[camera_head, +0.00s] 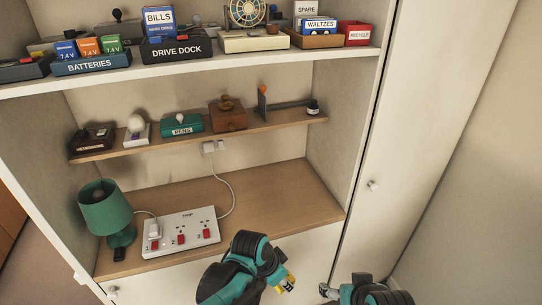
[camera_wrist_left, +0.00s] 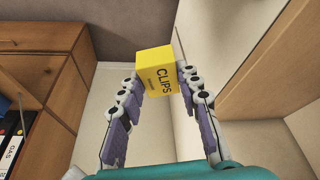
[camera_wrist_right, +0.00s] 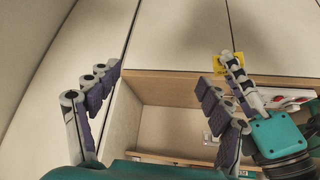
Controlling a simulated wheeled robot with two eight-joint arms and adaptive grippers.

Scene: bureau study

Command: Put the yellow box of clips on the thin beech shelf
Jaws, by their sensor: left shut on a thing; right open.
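The yellow box (camera_wrist_left: 158,72) marked CLIPS is gripped between the fingertips of my left gripper (camera_wrist_left: 162,80) in the left wrist view. In the head view the box (camera_head: 288,283) shows small at the left gripper's tip, low in front of the cabinet. It also shows partly behind the left fingers in the right wrist view (camera_wrist_right: 222,68). The thin beech shelf (camera_head: 255,128) is the middle board in the cabinet, above and beyond the left gripper. My right gripper (camera_wrist_right: 160,80) is open and empty, to the right of the left one.
Bare wood shows before the bar. Below stand a green lamp (camera_head: 106,210) and power strip (camera_head: 180,232).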

